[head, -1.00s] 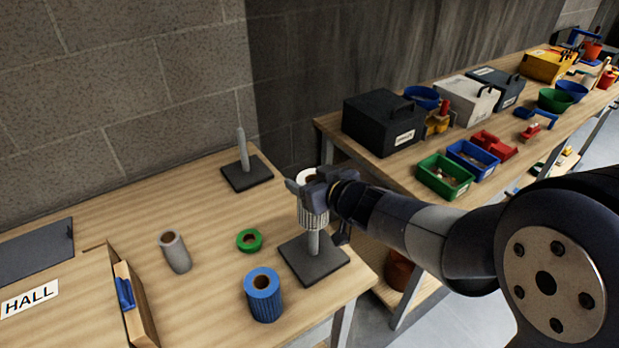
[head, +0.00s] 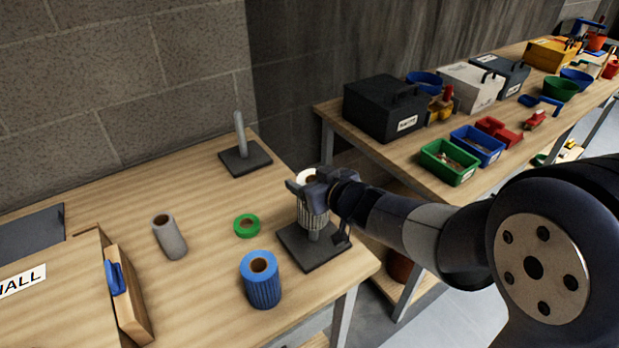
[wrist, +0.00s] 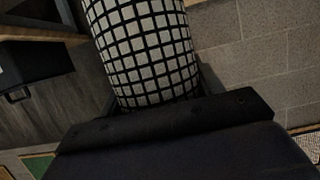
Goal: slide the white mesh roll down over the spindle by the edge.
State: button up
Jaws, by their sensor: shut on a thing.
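The white mesh roll (head: 311,215) is upright around the upper part of the spindle near the table's edge. The spindle's top is hidden inside the roll.
A second spindle (head: 240,135) stands empty at the back. A blue roll (head: 262,285), a green ring (head: 246,226) and a grey roll (head: 169,238) stand or lie on the table to the left. Another table with boxes and bins (head: 449,163) is at the right.

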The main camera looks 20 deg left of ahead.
jog(key=shift+f+b, duration=2.6)
jog(key=shift+f, duration=0.65)
jog(key=o, duration=1.3)
jog(key=shift+f, duration=0.1)
jog(key=shift+d, duration=0.1)
jog(key=shift+p+v, duration=1.05)
jog(key=shift+v, duration=4.35)
jog(key=shift+w, duration=0.15)
